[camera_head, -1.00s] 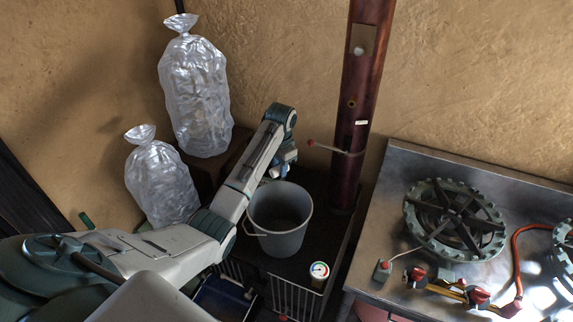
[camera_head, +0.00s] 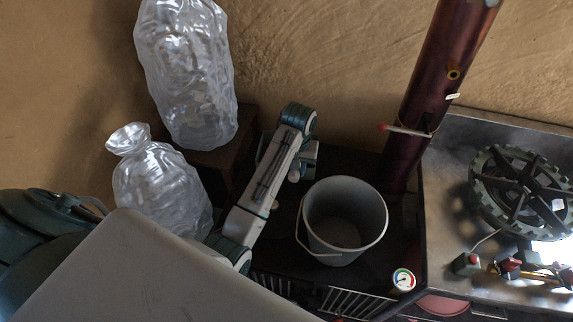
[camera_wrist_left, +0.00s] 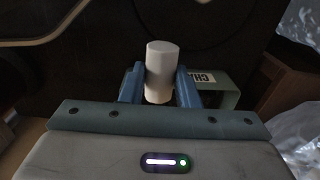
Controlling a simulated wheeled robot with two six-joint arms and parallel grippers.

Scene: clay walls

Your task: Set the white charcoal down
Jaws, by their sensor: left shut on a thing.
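The white charcoal (camera_wrist_left: 160,78) is a pale, short cylinder in the left wrist view. My left gripper (camera_wrist_left: 161,88) is shut on it, with a blue finger on each side. Its upper end stands out beyond the fingers against a dark background. In the head view my left gripper (camera_head: 303,160) is over the dark stove top (camera_head: 395,235), left of and behind the grey bucket, mostly hidden by my arm. I cannot clearly make out the charcoal there, or its height above the surface. My right gripper is not in view.
The grey bucket (camera_head: 372,235) stands on the stove top close to my arm. A dark red pipe (camera_head: 430,100) rises behind it. Clear plastic bags (camera_head: 185,75) stand at the left. A steel counter with a burner (camera_head: 520,195) is at the right. A dial (camera_head: 403,280) sits in front.

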